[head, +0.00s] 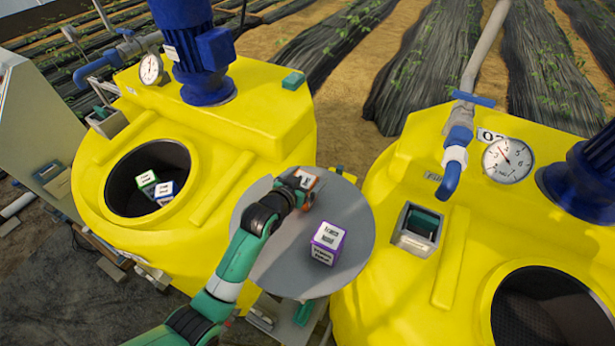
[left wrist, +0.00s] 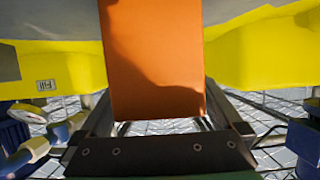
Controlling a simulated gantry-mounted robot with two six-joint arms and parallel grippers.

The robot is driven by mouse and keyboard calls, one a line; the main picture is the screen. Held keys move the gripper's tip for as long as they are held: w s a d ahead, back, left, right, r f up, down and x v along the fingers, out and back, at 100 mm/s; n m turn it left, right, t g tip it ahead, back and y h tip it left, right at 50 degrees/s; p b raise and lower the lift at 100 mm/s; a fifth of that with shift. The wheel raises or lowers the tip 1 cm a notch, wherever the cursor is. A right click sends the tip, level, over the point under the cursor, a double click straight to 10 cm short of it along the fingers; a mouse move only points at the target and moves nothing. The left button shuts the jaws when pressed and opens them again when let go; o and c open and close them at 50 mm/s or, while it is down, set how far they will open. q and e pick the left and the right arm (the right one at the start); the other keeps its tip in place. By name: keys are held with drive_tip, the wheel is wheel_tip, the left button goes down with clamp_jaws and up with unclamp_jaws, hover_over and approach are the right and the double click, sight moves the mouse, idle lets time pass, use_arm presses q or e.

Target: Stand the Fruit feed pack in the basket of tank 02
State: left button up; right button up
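My left gripper (head: 306,186) is over the far side of the round grey table, shut on an orange-edged white pack (head: 308,179). In the left wrist view the pack's orange side (left wrist: 155,60) fills the space between the fingers. A purple-edged white pack (head: 328,243) stands on the table in front of the gripper. The lettering is too small to tell which is the Fruit feed pack. Tank 02 (head: 410,285) is the yellow tank at right, with a dark round opening (head: 545,312) at the lower right, partly cut off. My right gripper is not in view.
The round table (head: 262,270) stands between the two yellow tanks. The left tank (head: 262,130) has a green-edged pack (head: 146,180) and a blue-edged pack (head: 163,191) in its opening. Tank 02's top carries a blue pipe outlet (head: 451,178), a gauge (head: 508,160) and a grey box (head: 418,228).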

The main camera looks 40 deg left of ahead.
use_arm(q)
drive_tip(key=shift+r, duration=0.15)
drive_tip(key=v, duration=0.5)
drive_tip(key=p+v, duration=0.4)
drive_tip(key=v, duration=0.3)
